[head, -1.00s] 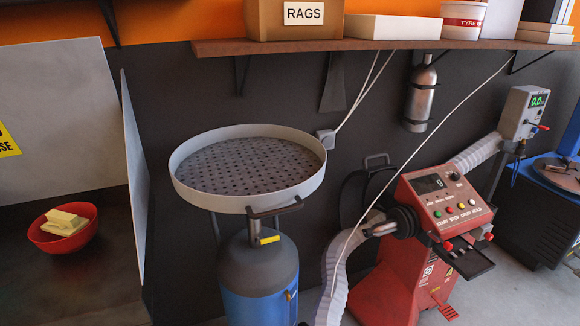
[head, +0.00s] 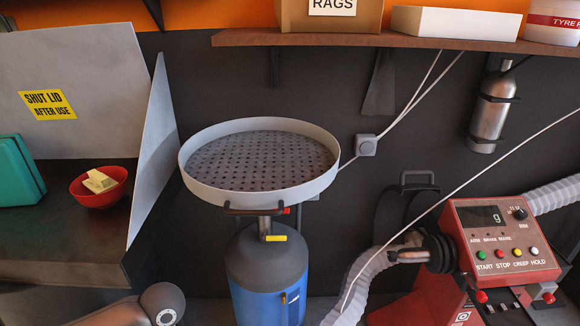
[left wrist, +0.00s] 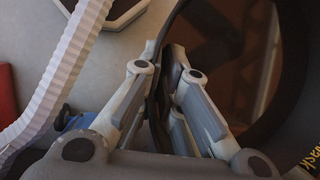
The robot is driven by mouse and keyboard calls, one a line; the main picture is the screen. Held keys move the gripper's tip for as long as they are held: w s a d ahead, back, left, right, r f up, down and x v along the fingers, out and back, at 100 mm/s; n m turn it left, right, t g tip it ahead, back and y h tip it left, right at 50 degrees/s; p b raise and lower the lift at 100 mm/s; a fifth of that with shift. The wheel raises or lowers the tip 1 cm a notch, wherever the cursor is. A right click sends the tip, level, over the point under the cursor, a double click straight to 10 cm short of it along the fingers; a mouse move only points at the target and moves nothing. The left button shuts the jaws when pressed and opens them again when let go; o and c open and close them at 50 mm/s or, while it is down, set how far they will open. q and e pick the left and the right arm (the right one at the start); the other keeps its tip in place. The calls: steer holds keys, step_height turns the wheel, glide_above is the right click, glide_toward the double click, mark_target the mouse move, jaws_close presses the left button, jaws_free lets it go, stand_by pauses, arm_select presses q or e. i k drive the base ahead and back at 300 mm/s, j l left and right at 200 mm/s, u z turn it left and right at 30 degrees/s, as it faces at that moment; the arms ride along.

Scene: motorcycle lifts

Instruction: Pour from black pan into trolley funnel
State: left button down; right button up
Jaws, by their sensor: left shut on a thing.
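The trolley funnel is a wide round light-grey dish (head: 262,190) with a perforated dark plate inside. It stands on the blue-and-grey drum (head: 268,285) at the middle of the head view. My left gripper (left wrist: 172,78) is shut on the rim of the black pan (left wrist: 296,60) in the left wrist view. The pan's dark inside shows brownish tones; I cannot tell how much it holds. The pan and my left gripper are out of the head view, where only a link of my arm shows at bottom left. My right gripper is in neither view.
A red control console (head: 500,240) and a pale corrugated hose (head: 372,275) stand right of the drum. A thin upright metal panel (head: 155,150) is close on the left, beside a bench with a red bowl (head: 100,192). A shelf (head: 360,42) hangs above.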

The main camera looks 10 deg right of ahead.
mark_target(255, 166)
steer(key=l, duration=1.6)
